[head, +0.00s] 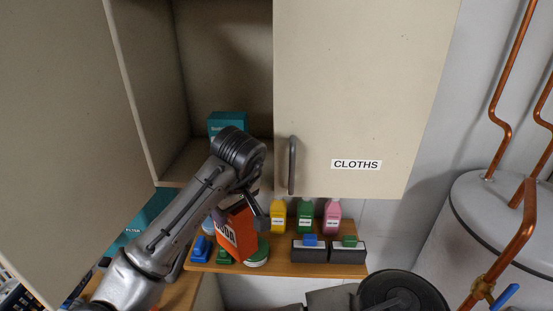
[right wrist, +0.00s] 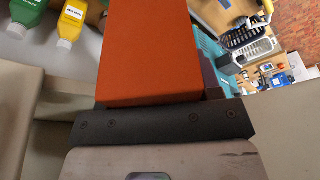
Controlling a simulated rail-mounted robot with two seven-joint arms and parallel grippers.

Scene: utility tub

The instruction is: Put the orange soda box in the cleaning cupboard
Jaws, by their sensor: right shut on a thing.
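The orange soda box (head: 237,235) hangs tilted in my right gripper (head: 252,207), in front of the shelf below the cupboard. In the right wrist view the orange box (right wrist: 150,50) stands out beyond the dark gripper edge (right wrist: 165,125), and my right gripper is shut on it. The cupboard's left compartment (head: 200,90) is open and holds a teal box (head: 228,121). Its open door (head: 60,120) fills the left of the head view. My forearm hides part of the compartment floor. My left gripper is not in view.
A shut door (head: 360,100) labelled CLOTHS covers the cupboard's right side. Copper pipes (head: 510,90) and a white tank (head: 480,230) stand at right.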

